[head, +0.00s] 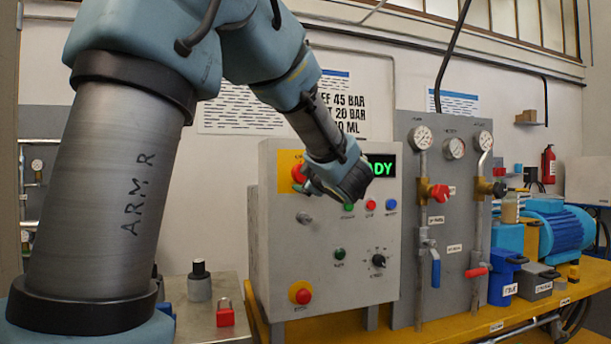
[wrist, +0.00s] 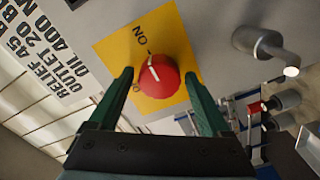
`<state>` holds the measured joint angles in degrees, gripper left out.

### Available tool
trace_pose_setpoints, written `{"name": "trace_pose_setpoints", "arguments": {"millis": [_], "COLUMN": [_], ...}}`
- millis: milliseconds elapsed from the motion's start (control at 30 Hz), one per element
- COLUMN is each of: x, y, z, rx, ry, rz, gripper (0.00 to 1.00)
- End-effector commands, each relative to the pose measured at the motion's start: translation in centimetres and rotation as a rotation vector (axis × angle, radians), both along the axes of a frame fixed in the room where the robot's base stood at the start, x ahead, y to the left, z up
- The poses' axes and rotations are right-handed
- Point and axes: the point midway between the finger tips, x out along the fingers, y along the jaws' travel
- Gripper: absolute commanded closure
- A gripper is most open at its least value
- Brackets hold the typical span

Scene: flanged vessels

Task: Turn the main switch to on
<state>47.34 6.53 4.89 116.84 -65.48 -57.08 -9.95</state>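The main switch is a red round knob (wrist: 160,78) with a white line, on a yellow plate (wrist: 112,45). In the wrist view, the line points up towards the word ON; another label left of the knob is mostly hidden. In the head view, the knob (head: 299,173) is at the upper left of the grey control box (head: 287,250), partly behind my gripper (head: 312,186). In the wrist view, my gripper (wrist: 159,76) is open, its green fingers on either side of the knob with small gaps. I cannot tell how deep the fingertips reach.
A grey metal lever or handle (wrist: 268,45) sticks out close to the yellow plate. The box also carries a lit green display (head: 381,166), small buttons, a black dial (head: 378,261) and a lower red button (head: 303,296). A panel with gauges and valves (head: 405,200) stands right of it.

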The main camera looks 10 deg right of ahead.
Motion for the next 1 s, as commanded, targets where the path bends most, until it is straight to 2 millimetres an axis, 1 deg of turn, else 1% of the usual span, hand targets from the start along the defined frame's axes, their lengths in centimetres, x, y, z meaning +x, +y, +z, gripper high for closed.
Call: {"name": "trace_pose_setpoints", "arguments": {"millis": [33, 100, 333, 433, 567, 800, 900, 1000], "x": [0.0, 0.0, -0.1, -0.7, -2.6, -7.4, -8.9, -10.0], "y": [0.0, 0.0, 0.0, -0.1, -0.4, -1.0, -1.2, -1.3], "z": [0.0, 0.0, 0.0, 0.0, 0.0, -0.1, -0.1, 0.0], "rx": [0.000, -0.001, -0.002, -0.003, -0.003, -0.004, -0.002, -0.002], "ry": [0.000, 0.000, 0.000, -0.001, -0.001, -0.001, -0.001, -0.001], "rz": [0.000, 0.000, 0.000, -0.001, -0.003, -0.003, -0.003, -0.001], "gripper": [0.11, 0.06, 0.06, 0.06, 0.06, 0.06, 0.06, 0.06]}}
